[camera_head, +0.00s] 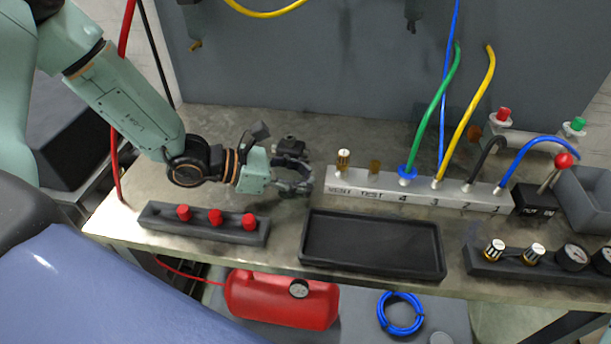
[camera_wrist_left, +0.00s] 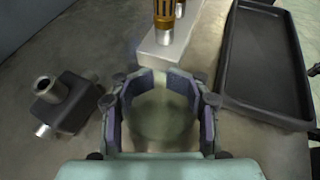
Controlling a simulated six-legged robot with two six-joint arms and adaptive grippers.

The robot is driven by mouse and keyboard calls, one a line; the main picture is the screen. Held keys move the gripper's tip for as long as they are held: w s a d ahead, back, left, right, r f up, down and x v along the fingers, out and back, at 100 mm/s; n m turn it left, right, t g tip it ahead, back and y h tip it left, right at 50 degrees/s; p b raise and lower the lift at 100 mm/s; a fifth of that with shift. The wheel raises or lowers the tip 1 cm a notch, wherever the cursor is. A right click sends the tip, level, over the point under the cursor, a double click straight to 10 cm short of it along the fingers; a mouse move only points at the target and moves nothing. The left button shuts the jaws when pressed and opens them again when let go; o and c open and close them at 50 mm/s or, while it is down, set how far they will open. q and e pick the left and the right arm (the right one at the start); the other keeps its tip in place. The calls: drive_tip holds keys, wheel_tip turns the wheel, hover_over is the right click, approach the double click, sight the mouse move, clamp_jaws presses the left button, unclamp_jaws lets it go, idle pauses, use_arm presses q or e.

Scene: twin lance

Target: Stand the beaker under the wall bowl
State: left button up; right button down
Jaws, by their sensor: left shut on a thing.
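My left gripper (camera_head: 302,177) is low over the bench, left of the manifold block. In the left wrist view its fingers curve around a clear, round beaker (camera_wrist_left: 162,118), which is faint against the bench. I cannot tell whether the beaker touches the bench. My right gripper is not in view.
A dark tee-shaped block (camera_head: 289,146) stands behind the gripper. The manifold (camera_head: 420,192) with coloured hoses is to its right. An empty black tray (camera_head: 372,268) and a rack with red knobs (camera_head: 205,230) lie in front. Bench below the upper-left fitting looks clear.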

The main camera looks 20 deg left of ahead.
use_arm(q)
drive_tip(key=shift+a+f, duration=0.1)
drive_tip(key=shift+f, duration=0.05)
drive_tip(key=o, duration=0.7)
drive_tip(key=shift+c, duration=0.2)
drive_tip(key=o, duration=0.4)
drive_tip(key=shift+d, duration=0.25)
drive_tip(key=shift+o, duration=0.9)
drive_tip(key=shift+a, duration=0.2)
